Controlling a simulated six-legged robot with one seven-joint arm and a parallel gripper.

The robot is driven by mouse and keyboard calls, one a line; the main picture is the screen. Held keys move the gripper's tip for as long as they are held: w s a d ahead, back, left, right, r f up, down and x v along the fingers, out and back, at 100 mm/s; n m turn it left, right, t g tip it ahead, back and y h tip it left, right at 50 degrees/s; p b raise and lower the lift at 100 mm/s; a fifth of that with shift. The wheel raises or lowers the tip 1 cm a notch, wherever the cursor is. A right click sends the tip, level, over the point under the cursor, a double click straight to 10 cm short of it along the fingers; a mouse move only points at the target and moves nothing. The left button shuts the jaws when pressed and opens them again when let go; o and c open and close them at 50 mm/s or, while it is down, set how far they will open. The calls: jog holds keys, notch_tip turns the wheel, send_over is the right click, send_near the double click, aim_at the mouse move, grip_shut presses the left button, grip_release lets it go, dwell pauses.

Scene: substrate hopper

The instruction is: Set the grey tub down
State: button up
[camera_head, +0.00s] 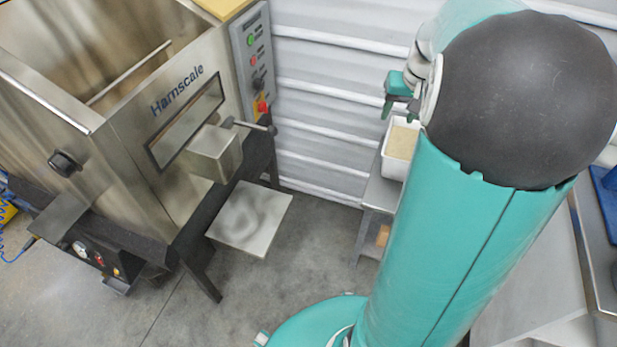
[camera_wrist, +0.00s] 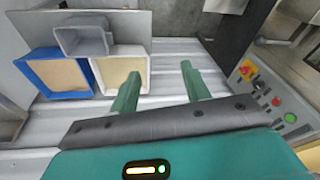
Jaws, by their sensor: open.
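The grey tub (camera_wrist: 84,43) shows in the wrist view at upper left, apart from my gripper. It looks empty and adjoins a blue tub (camera_wrist: 58,93) and a white tub (camera_wrist: 122,52); I cannot tell whether it stands beside them or rests on their rims. My gripper (camera_wrist: 160,68) is open, with nothing between its two green fingers. In the head view my gripper (camera_head: 397,90) is just above and left of the white tub (camera_head: 386,165). The grey tub does not show there; my arm covers much of that side.
Both neighbouring tubs hold pale material. The steel Harnscale hopper (camera_head: 130,120) stands at left, with a control panel (camera_head: 255,60) and a square plate (camera_head: 250,217) under its spout. A steel bench (camera_head: 380,193) carries the white tub against the ribbed wall. Floor between is clear.

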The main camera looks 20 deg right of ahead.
jog(key=s+a+r+n+t, duration=0.1)
jog(key=s+a+r, duration=0.15)
jog(key=a, duration=0.65)
jog(key=s+a+r+n, duration=0.2)
jog(key=a+r, duration=0.1)
jog(key=a, duration=0.6)
jog(key=s+a+n+t, duration=0.1)
jog(key=s+a+n, duration=0.1)
jog(key=s+a, duration=0.6)
jog(key=a, duration=0.3)
jog(key=shift+s+a+n+t, duration=0.2)
jog(key=shift+s+n+t, duration=0.1)
jog(key=shift+s+t, duration=0.1)
jog(key=shift+f, duration=0.1)
jog(key=shift+c, duration=1.1)
jog(key=shift+d, duration=0.2)
